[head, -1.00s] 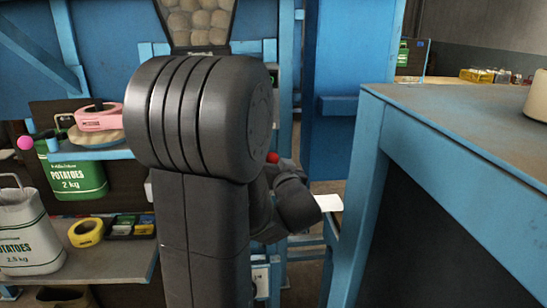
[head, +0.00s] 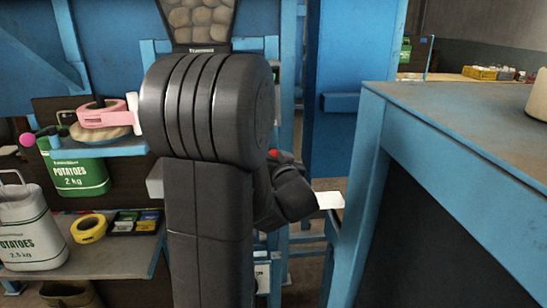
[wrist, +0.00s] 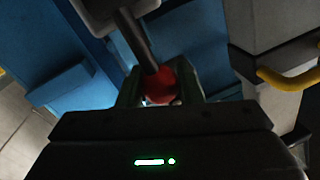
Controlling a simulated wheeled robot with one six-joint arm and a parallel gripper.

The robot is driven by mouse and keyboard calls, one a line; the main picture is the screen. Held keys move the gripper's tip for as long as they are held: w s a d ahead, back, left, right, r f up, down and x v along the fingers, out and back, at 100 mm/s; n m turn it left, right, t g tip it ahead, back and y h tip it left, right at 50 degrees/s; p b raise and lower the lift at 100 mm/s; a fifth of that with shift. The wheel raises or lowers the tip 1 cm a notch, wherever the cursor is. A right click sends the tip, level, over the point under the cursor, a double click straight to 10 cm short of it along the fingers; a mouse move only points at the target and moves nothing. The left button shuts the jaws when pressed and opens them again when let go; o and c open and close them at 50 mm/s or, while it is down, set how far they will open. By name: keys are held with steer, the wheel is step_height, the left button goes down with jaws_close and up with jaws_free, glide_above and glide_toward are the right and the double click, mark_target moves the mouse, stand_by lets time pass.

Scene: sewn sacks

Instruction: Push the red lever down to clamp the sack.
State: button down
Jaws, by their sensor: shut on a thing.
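The red lever shows in the wrist view as a red round knob (wrist: 160,83) on a dark rod that runs up and to the left. My gripper (wrist: 160,92) is shut on the knob, with one green-tinted finger on each side of it. In the head view only a small red bit of the lever (head: 274,153) shows beside my arm, which hides my gripper and most of the lever. Under the chute (head: 201,20) full of potatoes, my arm blocks the view, and I cannot make out the sack to be clamped.
A blue-framed bench (head: 450,125) stands close on the right. A curved yellow bar (wrist: 287,78) is right in the wrist view.

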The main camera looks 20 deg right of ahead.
steer(key=shift+s+f+b, duration=0.1)
steer(key=shift+f+b, duration=0.1)
steer(key=shift+b, duration=0.35)
steer(key=b, duration=0.2)
steer(key=t+b, duration=0.1)
steer(key=shift+s+a+f+b, duration=0.1)
steer(key=shift+s+f+b, duration=0.15)
steer(key=shift+s+b, duration=0.15)
steer(key=s+a+f+n+t+b, duration=0.1)
steer(key=s+f+t+b, duration=0.3)
steer(key=b, duration=2.7)
steer(key=s+n+t, duration=0.1)
steer(key=s+t, duration=0.2)
steer(key=t, duration=0.1)
steer(key=shift+a+f+y, duration=0.35)
steer(key=shift+a+y, duration=0.05)
steer(key=shift+f, duration=0.1)
